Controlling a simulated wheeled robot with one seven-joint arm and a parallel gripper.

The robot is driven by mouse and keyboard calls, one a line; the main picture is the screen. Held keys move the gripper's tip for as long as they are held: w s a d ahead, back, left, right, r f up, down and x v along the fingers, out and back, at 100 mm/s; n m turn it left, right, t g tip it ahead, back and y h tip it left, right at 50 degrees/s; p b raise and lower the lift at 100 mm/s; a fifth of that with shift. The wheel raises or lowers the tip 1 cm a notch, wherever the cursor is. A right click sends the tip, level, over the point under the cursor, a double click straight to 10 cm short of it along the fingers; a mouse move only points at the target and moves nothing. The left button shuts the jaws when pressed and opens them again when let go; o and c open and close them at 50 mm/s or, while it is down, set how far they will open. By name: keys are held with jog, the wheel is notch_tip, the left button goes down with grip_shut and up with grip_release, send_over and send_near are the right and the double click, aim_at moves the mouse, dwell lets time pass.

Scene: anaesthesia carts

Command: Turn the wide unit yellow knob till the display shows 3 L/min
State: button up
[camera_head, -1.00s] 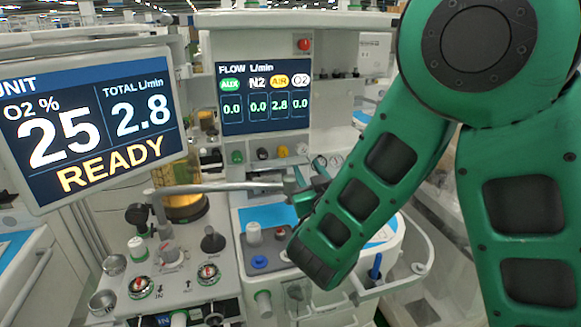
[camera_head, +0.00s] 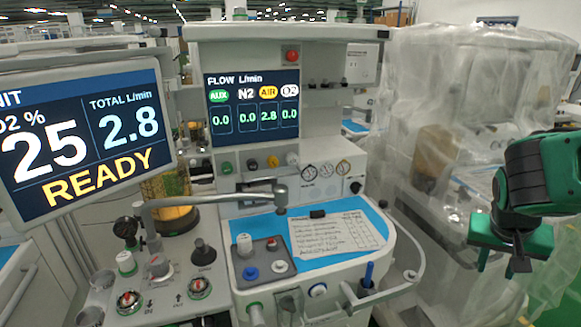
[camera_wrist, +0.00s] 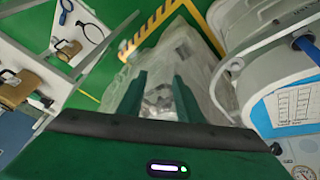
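The yellow knob (camera_head: 272,161) is in a row of small knobs under the flow display on the middle unit. The flow display (camera_head: 252,104) reads AUX 0.0, N2 0.0, AIR 2.8 and O2 0.0, with AIR marked yellow. The tilted monitor (camera_head: 84,135) at left reads O2 25 %, total 2.8 L/min and READY. My gripper (camera_head: 499,262) is at the far right, well away from the yellow knob, pointing down. In the wrist view my gripper (camera_wrist: 163,88) shows two parted fingers with nothing held between them. The yellow knob does not show in the wrist view.
A grey jointed arm (camera_head: 215,198) reaches across in front of the unit. A blue worktop (camera_head: 236,224) holds a written sheet (camera_head: 335,233). A plastic-covered cart (camera_head: 450,110) stands at right. Green, black and white knobs flank the yellow one. Green floor lies below my gripper.

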jog(key=s+g+y, duration=0.1)
jog(key=s, duration=0.3)
jog(key=w+a+r+t+h, duration=0.1)
jog(key=w+a+r+t, duration=0.15)
jog(key=w, duration=0.55)
jog(key=w+a+r+m+t+h, duration=0.1)
jog(key=w+a+t+h, duration=0.15)
jog(key=w, duration=0.45)
jog(key=w+a+r+t+h, duration=0.1)
jog(key=w+a+t, duration=0.3)
jog(key=w, duration=0.4)
jog(key=n+t+y, duration=0.7)
jog(key=y, duration=0.6)
send_near(274, 163)
jog(key=x, duration=0.9)
jog(key=shift+w, duration=0.3)
jog(key=shift+c, duration=0.6)
jog(key=c, duration=0.7)
jog(key=shift+o, duration=0.2)
